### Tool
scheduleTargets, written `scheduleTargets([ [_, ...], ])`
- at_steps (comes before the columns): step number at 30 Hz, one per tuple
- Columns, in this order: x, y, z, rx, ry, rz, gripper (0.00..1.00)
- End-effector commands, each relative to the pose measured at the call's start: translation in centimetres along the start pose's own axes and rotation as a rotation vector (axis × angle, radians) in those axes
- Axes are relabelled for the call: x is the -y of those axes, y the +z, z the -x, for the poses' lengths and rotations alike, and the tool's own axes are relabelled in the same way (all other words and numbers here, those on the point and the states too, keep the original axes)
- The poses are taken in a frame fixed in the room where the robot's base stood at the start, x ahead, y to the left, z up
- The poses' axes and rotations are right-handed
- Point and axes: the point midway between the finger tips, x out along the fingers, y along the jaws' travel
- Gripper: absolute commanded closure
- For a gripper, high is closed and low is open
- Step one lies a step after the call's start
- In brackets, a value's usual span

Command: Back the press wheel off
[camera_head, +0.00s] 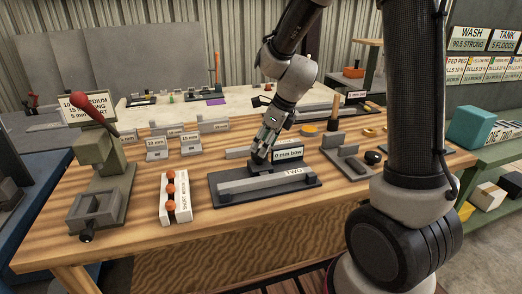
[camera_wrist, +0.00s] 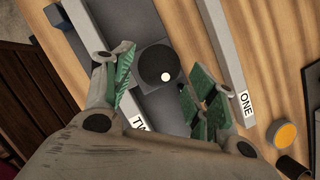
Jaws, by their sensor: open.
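A black round wheel (camera_wrist: 155,64) with a pale dot on its face shows in the wrist view, between my two spread fingers. I take it for the press wheel. My gripper (camera_head: 262,147) points down at the back of this fixture in the head view. It is open, with green finger pads (camera_wrist: 162,78) on either side of the wheel in the picture. I see no contact, and its height above the wheel is unclear. In the head view my fingers largely hide the wheel.
A sign reading 0 mm bow (camera_head: 289,154) stands just right of my gripper. A second bar labelled ONE (camera_wrist: 228,75) lies alongside. A green press with a red lever (camera_head: 97,118) and a white block with red knobs (camera_head: 176,213) stand left. The bench front is clear.

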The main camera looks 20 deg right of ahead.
Motion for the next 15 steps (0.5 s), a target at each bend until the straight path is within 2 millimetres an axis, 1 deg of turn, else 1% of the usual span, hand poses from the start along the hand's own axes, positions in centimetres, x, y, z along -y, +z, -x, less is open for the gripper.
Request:
scheduleTargets([
  [1,-0.1,-0.1,-0.8,-0.002,0.001,-0.002,0.43],
  [3,0.0,-0.1,-1.8,-0.002,0.002,0.000,0.43],
  [6,0.0,-0.1,-2.7,-0.001,0.002,0.000,0.43],
  [10,0.0,0.0,-3.1,0.000,0.000,0.002,0.43],
  [15,0.0,0.0,-3.1,0.000,-0.001,0.002,0.43],
])
